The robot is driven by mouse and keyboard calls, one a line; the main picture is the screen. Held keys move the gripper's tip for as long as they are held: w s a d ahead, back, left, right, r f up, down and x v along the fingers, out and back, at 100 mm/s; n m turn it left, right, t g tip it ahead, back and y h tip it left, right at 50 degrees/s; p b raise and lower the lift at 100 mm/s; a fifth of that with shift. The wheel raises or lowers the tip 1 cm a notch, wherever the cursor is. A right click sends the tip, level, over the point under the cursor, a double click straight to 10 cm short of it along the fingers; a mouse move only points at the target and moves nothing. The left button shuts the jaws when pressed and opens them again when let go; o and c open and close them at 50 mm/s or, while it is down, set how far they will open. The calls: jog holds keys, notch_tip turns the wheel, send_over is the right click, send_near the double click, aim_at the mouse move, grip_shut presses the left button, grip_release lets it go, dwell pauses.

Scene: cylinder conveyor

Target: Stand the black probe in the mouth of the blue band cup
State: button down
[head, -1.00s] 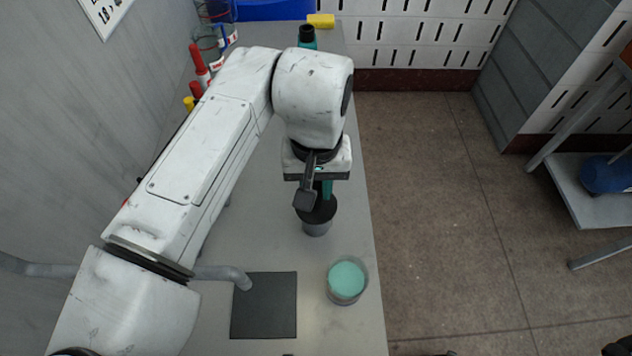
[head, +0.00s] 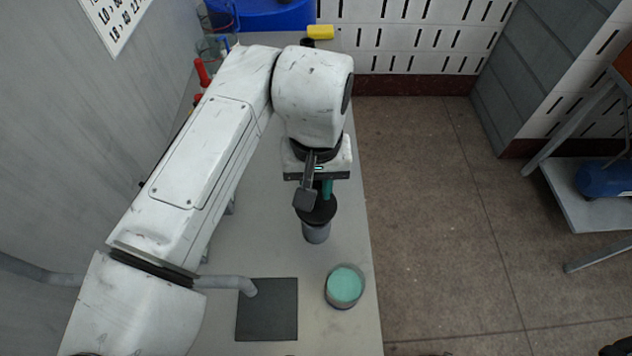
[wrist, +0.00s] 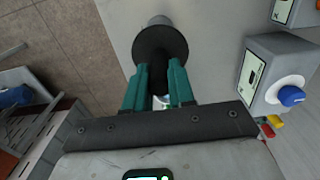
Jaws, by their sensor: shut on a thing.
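My gripper (wrist: 159,72) has green fingers pointing down, shut on a piece with a wide black disc, which I take to be the black probe (wrist: 160,52). In the head view the black disc (head: 316,212) shows below the fingers. A grey cylinder (head: 316,234) shows directly under the disc; I cannot tell whether it is part of the probe or a separate thing, or whether it touches the table.
A dark square mat (head: 267,309) lies left of the cup on the grey table (head: 350,240). In the wrist view, a grey box (wrist: 275,80) with a blue knob is close on the right. A yellow block (head: 320,32) and blue container (head: 262,14) are at the far end.

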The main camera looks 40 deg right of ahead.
jog(key=shift+r, duration=0.35)
jog(key=shift+r, duration=0.15)
jog(key=shift+r+p, duration=2.3)
jog(key=shift+p, duration=0.05)
jog(key=shift+a, duration=0.1)
